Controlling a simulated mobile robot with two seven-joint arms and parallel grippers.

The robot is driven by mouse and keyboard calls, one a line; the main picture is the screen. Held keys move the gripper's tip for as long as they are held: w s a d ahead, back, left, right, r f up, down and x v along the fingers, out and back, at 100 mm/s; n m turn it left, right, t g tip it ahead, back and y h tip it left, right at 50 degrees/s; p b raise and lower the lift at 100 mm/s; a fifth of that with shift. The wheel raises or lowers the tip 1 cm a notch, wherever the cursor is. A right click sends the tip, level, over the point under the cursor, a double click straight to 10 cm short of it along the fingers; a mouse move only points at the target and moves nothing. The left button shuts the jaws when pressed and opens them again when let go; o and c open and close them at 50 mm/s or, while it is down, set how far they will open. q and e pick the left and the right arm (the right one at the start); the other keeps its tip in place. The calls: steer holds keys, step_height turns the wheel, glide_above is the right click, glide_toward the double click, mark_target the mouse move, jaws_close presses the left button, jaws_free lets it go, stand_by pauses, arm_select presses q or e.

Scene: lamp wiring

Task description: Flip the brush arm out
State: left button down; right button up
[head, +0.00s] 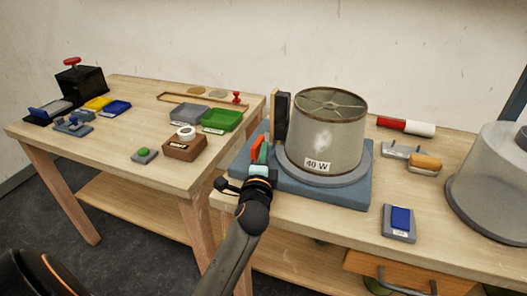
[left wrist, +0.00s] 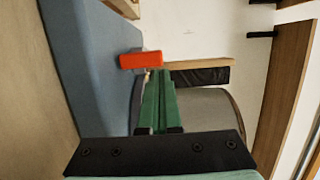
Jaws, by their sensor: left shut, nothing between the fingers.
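The lamp shade (head: 322,125), with a "40 W" label, stands on a round grey base on a blue-grey block (head: 345,188). An upright dark panel with a wooden edge, which looks like the brush arm (head: 282,118), stands at the shade's left side. In the left wrist view the brush arm (left wrist: 200,74) shows as a wooden bar with a black face. A small orange handle (head: 255,148) is at its near side; it also shows in the left wrist view (left wrist: 140,60). My left gripper (head: 264,150), with green fingers, is shut and empty right beside the orange handle; contact is unclear. My right gripper is not in view.
On the right bench lie a red and white cylinder (head: 405,127), an orange-handled tool (head: 425,162) and a blue switch (head: 400,218). The left table holds green (head: 222,119) and grey trays and a wooden box (head: 184,147).

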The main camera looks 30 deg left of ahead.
arm_select(q)
steer(key=shift+a, duration=0.1)
stand_by(0.3)
steer(key=a+p, duration=0.1)
steer(key=s+a+p, duration=0.1)
steer(key=a, duration=0.1)
steer(key=shift+a+r, duration=0.15)
steer(key=shift+a, duration=0.35)
steer(key=shift+w+d, duration=0.1)
steer(key=shift+d, duration=0.05)
